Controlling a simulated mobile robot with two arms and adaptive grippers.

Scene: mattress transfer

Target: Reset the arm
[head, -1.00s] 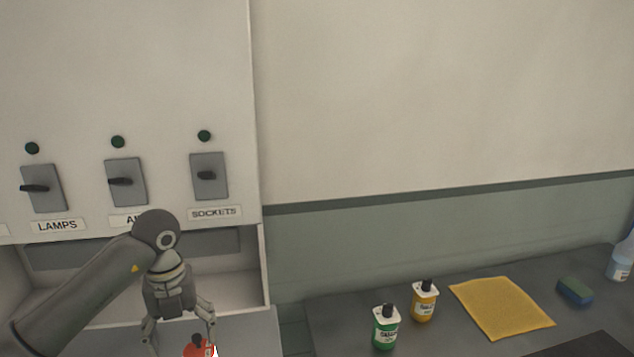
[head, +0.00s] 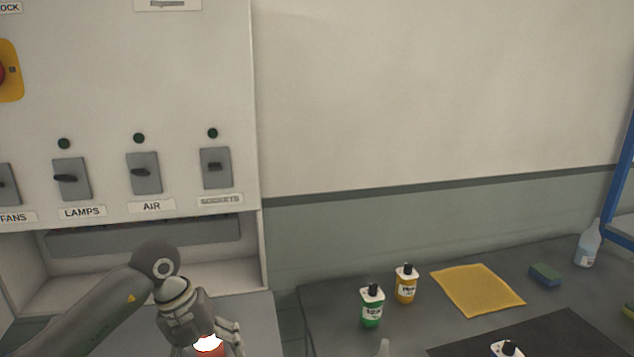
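My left arm comes in from the lower left, in front of the switch cabinet (head: 120,100). My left gripper (head: 208,348) points down at the bottom edge, and its fingertips are cut off. One finger shows on the right. A red object with a bright white top (head: 208,346) shows at the gripper, mostly out of frame. I cannot tell whether the fingers touch it. My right gripper is not in view.
A grey counter (head: 330,300) on the right carries a green bottle (head: 372,307), a yellow bottle (head: 405,285), a yellow cloth (head: 477,289), a sponge (head: 545,274) and a clear bottle (head: 588,245). A white-topped bottle (head: 507,349) stands by a dark mat (head: 560,335).

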